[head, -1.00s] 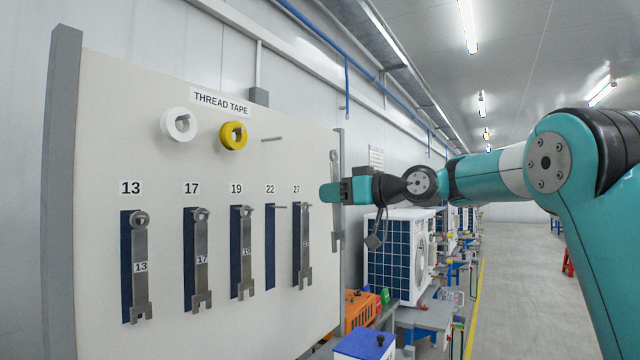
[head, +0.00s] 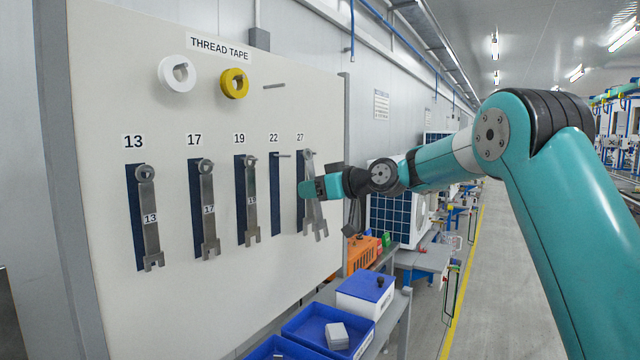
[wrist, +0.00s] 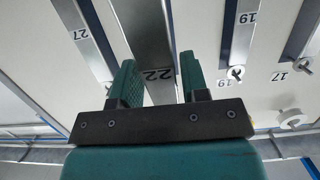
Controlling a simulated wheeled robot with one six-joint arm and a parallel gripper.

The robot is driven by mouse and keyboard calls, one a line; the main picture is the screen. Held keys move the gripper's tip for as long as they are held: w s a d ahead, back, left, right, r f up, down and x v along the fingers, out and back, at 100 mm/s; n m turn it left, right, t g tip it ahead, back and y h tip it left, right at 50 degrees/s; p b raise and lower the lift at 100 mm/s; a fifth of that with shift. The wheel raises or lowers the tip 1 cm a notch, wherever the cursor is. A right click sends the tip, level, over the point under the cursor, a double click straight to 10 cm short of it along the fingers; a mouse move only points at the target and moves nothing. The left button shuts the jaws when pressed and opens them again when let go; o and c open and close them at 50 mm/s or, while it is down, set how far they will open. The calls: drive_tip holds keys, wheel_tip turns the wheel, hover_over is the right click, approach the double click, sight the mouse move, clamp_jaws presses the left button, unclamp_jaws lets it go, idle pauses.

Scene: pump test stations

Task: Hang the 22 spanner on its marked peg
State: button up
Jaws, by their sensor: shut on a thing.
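My gripper (head: 312,188) is shut on the 22 spanner (wrist: 152,50), a grey steel bar whose "22" mark shows between the two fingers (wrist: 158,78) in the wrist view. In the head view the held spanner (head: 314,216) hangs roughly upright in front of the 27 place and overlaps the spanner there. The marked peg (head: 283,155) under the "22" label is bare, with an empty dark blue outline (head: 276,195) below it. It lies just left of my gripper. The gap between the held spanner and the board cannot be told.
Spanners 13 (head: 148,220), 17 (head: 208,220) and 19 (head: 250,200) hang left of the empty peg; the 27 spanner (wrist: 82,38) hangs close on its other side. White (head: 176,75) and yellow (head: 234,84) tape rolls hang above. Blue bins (head: 320,325) stand below the board.

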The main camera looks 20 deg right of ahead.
drive_tip(key=p+x, duration=0.1)
drive_tip(key=x, duration=0.1)
drive_tip(key=p+x, duration=0.3)
drive_tip(key=shift+w+a+r, duration=0.25)
drive_tip(key=shift+w+a, duration=0.05)
drive_tip(key=shift+w, duration=0.05)
drive_tip(key=shift+w+a+f+b, duration=0.15)
drive_tip(key=shift+w+a+b, duration=0.15)
drive_tip(key=shift+w, duration=0.1)
idle(0.6)
drive_tip(key=o, duration=1.1)
drive_tip(key=shift+c, duration=0.2)
drive_tip(key=shift+d, duration=0.1)
